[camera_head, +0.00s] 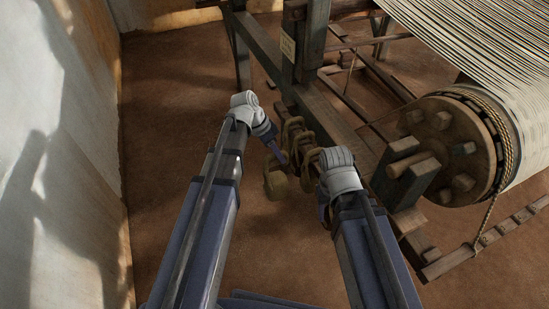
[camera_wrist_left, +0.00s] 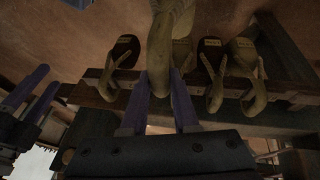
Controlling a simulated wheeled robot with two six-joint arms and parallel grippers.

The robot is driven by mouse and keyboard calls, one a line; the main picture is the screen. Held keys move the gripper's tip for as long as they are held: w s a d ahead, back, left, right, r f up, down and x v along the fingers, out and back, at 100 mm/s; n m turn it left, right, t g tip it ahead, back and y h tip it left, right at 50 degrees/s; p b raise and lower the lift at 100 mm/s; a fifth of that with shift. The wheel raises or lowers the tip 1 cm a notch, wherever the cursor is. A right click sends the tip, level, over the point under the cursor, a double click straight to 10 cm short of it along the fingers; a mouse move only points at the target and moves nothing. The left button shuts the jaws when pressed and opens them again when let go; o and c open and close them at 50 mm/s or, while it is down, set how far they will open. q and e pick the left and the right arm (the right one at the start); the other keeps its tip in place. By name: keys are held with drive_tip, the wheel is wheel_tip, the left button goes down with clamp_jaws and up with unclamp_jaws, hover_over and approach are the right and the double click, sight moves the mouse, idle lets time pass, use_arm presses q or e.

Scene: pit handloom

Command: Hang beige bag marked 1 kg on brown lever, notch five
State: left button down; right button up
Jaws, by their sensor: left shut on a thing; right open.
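My left gripper (camera_head: 278,153) is shut on the loop of a beige bag (camera_head: 276,184), which hangs below the fingers. In the left wrist view the fingers (camera_wrist_left: 160,108) close around its pale loop (camera_wrist_left: 160,45); no 1 kg mark is readable. My right gripper (camera_head: 323,212) is mostly hidden behind its wrist; in the left wrist view its two fingers (camera_wrist_left: 30,95) stand apart and look empty. A brown notched lever (camera_head: 500,228) runs along the lower right, below the drum. I cannot tell its notches apart by number.
Several other bags (camera_head: 293,130) hang by loops from a wooden rail close to both grippers; they also show in the left wrist view (camera_wrist_left: 212,55). The loom drum (camera_head: 440,150) with its rope (camera_head: 486,217) stands at right. The floor (camera_head: 170,130) at left is clear.

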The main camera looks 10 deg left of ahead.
sight(264, 157)
use_arm(q)
drive_tip(key=shift+s+a, duration=0.1)
drive_tip(key=shift+a, duration=0.1)
drive_tip(key=shift+s+a, duration=0.7)
drive_tip(key=shift+a, duration=0.25)
drive_tip(key=shift+s+a, duration=0.65)
drive_tip(key=shift+a, duration=0.25)
drive_tip(key=s+a+r+p, duration=0.1)
drive_tip(key=s+a, duration=0.4)
drive_tip(key=a, duration=0.3)
drive_tip(key=shift+s+a, duration=0.15)
drive_tip(key=shift+s, duration=0.15)
drive_tip(key=shift+r, duration=0.15)
idle(0.5)
wheel_tip(264, 157, up, 15)
drive_tip(key=p, duration=1.5)
drive_tip(key=shift+a, duration=0.1)
